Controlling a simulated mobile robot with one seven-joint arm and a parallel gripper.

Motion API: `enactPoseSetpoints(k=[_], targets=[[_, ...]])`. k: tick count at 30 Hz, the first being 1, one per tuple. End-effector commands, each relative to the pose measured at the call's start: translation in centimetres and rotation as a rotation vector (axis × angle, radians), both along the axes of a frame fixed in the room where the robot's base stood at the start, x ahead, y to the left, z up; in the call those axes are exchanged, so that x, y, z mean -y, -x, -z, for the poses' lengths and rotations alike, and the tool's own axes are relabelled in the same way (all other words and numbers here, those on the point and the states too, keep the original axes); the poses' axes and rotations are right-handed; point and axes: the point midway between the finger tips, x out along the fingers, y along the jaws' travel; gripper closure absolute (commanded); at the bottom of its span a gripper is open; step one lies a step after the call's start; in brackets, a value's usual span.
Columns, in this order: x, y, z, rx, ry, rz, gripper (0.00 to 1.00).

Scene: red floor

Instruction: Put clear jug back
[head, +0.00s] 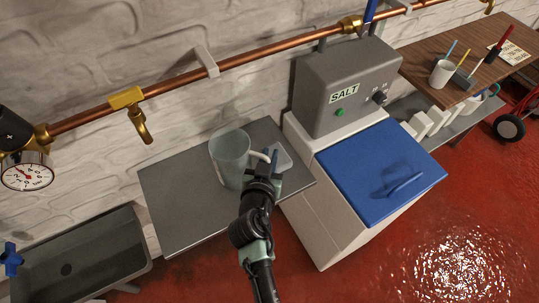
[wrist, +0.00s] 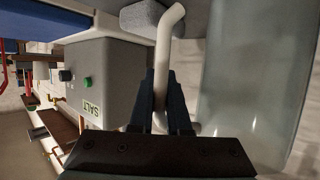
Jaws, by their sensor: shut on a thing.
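The clear jug (head: 229,160) is at the grey metal shelf (head: 180,209) by the white wall, and looks upright in the head view. Whether its base touches the shelf I cannot tell. Its pale handle points right, toward my gripper (head: 264,178). In the wrist view the handle (wrist: 163,62) runs between the fingers of my gripper (wrist: 161,90), which is shut on it. The see-through jug body (wrist: 250,85) fills the right side there. A small pale item (head: 282,158) lies on the shelf just right of the handle, partly hidden by my gripper.
A grey SALT unit (head: 345,85) with a blue-lidded bin (head: 375,165) stands close at the right. A copper pipe (head: 240,58) with a brass tap (head: 134,112) runs along the wall. A grey sink (head: 75,260) is at lower left. The shelf's left part is bare.

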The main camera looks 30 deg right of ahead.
Motion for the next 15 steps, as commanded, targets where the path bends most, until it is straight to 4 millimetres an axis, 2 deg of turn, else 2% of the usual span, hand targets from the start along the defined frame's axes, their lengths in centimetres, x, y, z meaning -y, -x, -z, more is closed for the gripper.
enactPoseSetpoints(k=[1,2,6,7,15], targets=[[0.00,-0.02,0.29,0.001,0.000,0.000,1.00],[0.00,0.01,0.29,0.000,0.000,0.000,0.83],[0.00,0.02,0.19,-0.001,-0.001,0.000,0.58],[0.00,0.01,0.18,-0.001,-0.001,0.000,0.55],[0.00,0.02,0.14,-0.001,-0.001,0.000,0.55]])
